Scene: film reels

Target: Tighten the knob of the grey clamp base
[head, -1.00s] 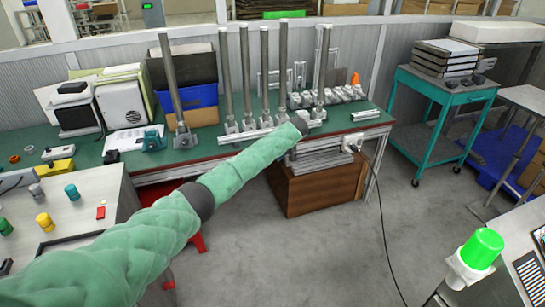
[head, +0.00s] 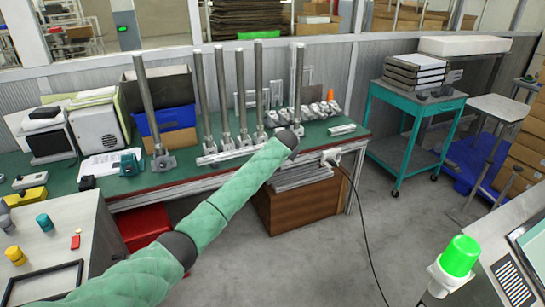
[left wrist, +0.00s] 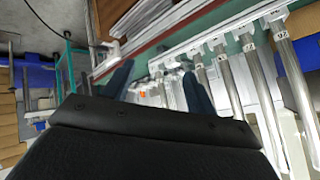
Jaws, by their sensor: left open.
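Several grey clamp bases with upright metal posts stand in a row on the green table. One base (head: 163,160) stands apart at the left; others, such as this base (head: 261,134), stand closer to the middle. I cannot tell which base has the knob; no knob shows clearly. My left gripper (left wrist: 158,88) is open, its two dark blue fingers spread with silvery clamp parts between and beyond them. I see no contact. My right gripper is not in view.
A white rail (head: 228,154) lies along the table front. Several small metal clamps (head: 315,111) and an orange cone (head: 331,95) are at the right. A black cable (head: 362,215) hangs to the floor.

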